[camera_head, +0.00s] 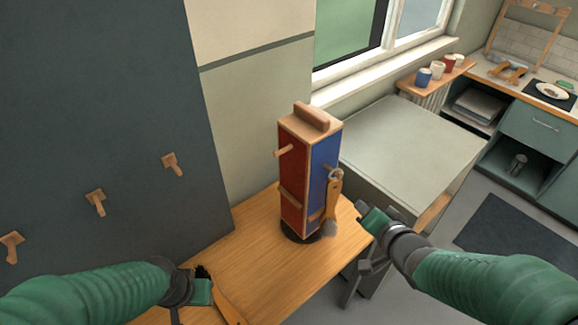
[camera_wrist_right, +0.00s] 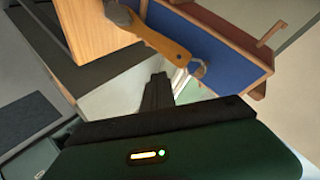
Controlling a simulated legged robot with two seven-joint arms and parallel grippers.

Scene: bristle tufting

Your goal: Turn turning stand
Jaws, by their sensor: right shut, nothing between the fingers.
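The turning stand (camera_head: 293,185) is an upright wooden box tower with a red face, a blue face, pegs and a top grip, on a dark round base (camera_head: 300,237). A wooden-handled brush (camera_head: 333,198) hangs by a ring on the blue face. In the right wrist view the blue face (camera_wrist_right: 205,45) and the brush (camera_wrist_right: 165,45) show tilted. My right gripper (camera_head: 368,218) is shut and empty, right of the stand and apart from it. My left gripper (camera_head: 203,288) is at the table's front left, beside a wooden handle (camera_head: 230,308) and dark bristles; its jaws are unclear.
The stand is on a wooden table (camera_head: 255,230) with clear surface left of it. A grey-topped cabinet (camera_head: 415,140) stands close behind right. A dark panel with wooden pegs (camera_head: 95,203) is at left. A shelf with cups (camera_head: 437,75) and a kitchen counter are farther back right.

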